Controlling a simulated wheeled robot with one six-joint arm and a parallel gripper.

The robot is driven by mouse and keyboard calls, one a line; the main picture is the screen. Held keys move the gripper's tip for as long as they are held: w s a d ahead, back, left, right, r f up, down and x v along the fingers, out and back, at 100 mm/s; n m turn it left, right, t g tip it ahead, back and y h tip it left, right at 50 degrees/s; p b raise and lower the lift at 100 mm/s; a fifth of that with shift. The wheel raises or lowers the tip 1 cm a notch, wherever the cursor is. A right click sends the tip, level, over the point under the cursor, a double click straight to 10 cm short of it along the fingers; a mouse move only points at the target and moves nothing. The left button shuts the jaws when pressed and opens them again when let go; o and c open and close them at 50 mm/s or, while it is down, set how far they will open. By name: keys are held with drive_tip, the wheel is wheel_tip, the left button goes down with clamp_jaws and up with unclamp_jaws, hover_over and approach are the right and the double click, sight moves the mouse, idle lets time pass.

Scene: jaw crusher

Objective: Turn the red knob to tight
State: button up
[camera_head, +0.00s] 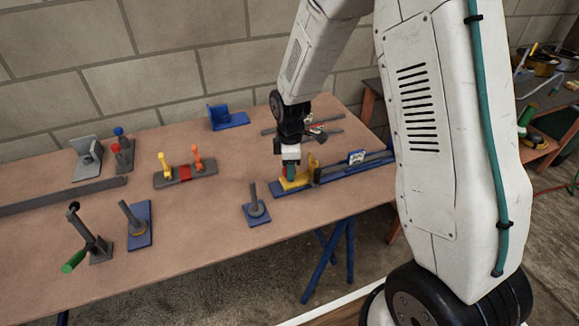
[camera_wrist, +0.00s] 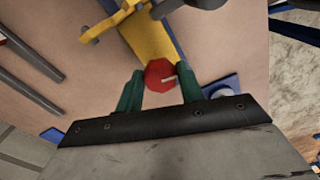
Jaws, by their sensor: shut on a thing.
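The red knob (camera_wrist: 159,72) is faceted and carries a pale pointer mark towards its right side. In the wrist view it sits at the end of a yellow part (camera_wrist: 150,36). My gripper (camera_wrist: 160,82) has its two green fingers on either side of the knob, shut on it. In the head view my gripper (camera_head: 291,172) points down at the near end of the yellow jaw piece (camera_head: 299,182), which is on a long blue base (camera_head: 345,180). The knob is hidden there behind the gripper. I cannot read any tight marking.
A blue plate with a grey post (camera_head: 257,212) stands left of the gripper. A grey bar with yellow and orange levers (camera_head: 185,177) and a green-handled lever (camera_head: 85,245) are farther left. Grey rods (camera_head: 310,131) lie behind. The table's front edge is close to the blue base.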

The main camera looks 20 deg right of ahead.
drive_tip(key=m, duration=1.2)
drive_tip(key=shift+a, duration=0.1)
drive_tip(key=shift+m, duration=2)
drive_tip(key=o, duration=1)
